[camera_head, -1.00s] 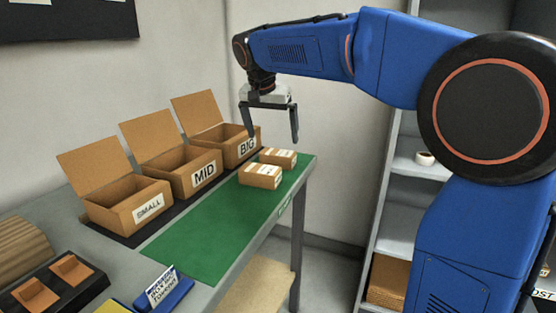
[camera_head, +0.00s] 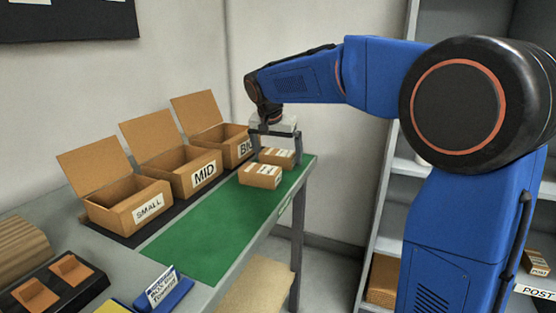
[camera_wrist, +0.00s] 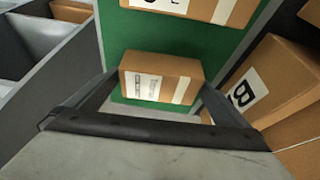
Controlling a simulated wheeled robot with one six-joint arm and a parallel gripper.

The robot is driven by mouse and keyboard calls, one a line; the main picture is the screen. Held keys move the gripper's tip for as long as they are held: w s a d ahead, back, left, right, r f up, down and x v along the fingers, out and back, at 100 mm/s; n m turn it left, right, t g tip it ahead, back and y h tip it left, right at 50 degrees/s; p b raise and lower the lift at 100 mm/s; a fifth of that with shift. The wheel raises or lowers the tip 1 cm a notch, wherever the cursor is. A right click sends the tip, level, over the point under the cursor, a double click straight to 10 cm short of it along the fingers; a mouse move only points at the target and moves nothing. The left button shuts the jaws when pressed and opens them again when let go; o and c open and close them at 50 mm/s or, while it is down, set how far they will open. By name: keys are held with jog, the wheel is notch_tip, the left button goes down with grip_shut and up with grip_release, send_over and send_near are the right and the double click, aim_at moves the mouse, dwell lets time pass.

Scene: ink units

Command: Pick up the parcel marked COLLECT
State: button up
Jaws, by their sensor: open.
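Two small brown parcels with white labels lie on the green mat (camera_head: 195,238). The far parcel (camera_head: 278,157) is under my gripper (camera_head: 276,162), and the near parcel (camera_head: 261,176) lies just in front of it. My gripper is open, its fingers to the left and right of the far parcel. The near parcel (camera_wrist: 230,10) is cut off at the top there. The labels are too small or cut off to read, so I cannot tell which says COLLECT.
Open cartons marked SMALL (camera_head: 125,212), MID (camera_head: 180,184) and BIG (camera_head: 233,157) stand left of the mat. The BIG carton also shows close beside my right finger in the wrist view (camera_wrist: 278,75). A blue sign holder (camera_head: 172,292) stands at the front. Shelves are at right.

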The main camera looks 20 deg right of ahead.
jog(key=c, duration=1.1)
